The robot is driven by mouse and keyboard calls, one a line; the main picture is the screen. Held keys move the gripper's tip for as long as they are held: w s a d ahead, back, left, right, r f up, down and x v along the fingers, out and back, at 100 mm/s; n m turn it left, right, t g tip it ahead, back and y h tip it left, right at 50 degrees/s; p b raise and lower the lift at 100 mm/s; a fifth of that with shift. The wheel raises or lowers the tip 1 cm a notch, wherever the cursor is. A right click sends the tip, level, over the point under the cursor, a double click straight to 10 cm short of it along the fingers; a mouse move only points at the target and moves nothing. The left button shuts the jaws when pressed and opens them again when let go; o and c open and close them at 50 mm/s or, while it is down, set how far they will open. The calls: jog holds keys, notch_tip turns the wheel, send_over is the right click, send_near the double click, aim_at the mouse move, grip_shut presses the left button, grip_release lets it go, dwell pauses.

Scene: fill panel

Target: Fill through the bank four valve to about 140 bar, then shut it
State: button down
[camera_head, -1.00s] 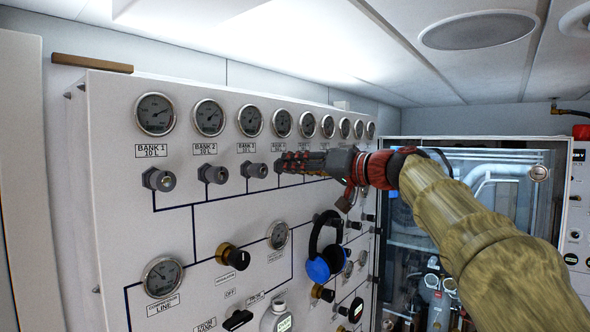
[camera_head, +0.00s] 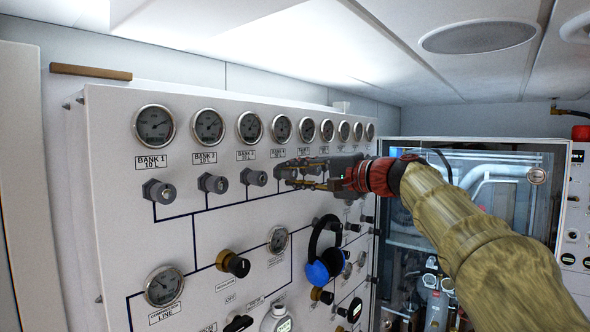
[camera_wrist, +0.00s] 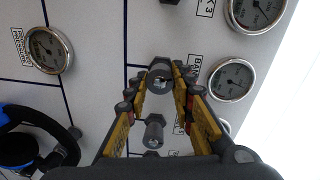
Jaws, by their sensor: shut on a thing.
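The bank four valve (camera_wrist: 160,84), a grey hex-bodied knob, sits between the tips of my gripper (camera_wrist: 161,70) in the wrist view. My gripper (camera_head: 284,173) is shut on it, with its fingers reaching in from the right in the head view. The fingers mostly hide that valve there. The bank 4 gauge (camera_head: 281,129) is above it and also shows in the wrist view (camera_wrist: 232,80); its reading is too small to tell. A smaller gauge (camera_head: 278,240) on the lower panel also shows in the wrist view (camera_wrist: 48,50).
The bank 3 valve (camera_head: 254,177) is close to the left of my fingertips. Another valve (camera_wrist: 154,132) lies between my fingers in the wrist view. Black and blue headphones (camera_head: 325,252) hang below my gripper. A regulator knob (camera_head: 233,263) is lower left.

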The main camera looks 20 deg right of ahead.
jog(key=shift+f+m+p, duration=0.1)
jog(key=shift+m+p, duration=0.9)
jog(key=shift+m, duration=1.1)
jog(key=c, duration=1.5)
grip_release()
jog(key=shift+d, duration=0.1)
jog(key=v, duration=1.2)
jog(key=shift+w+f, duration=0.1)
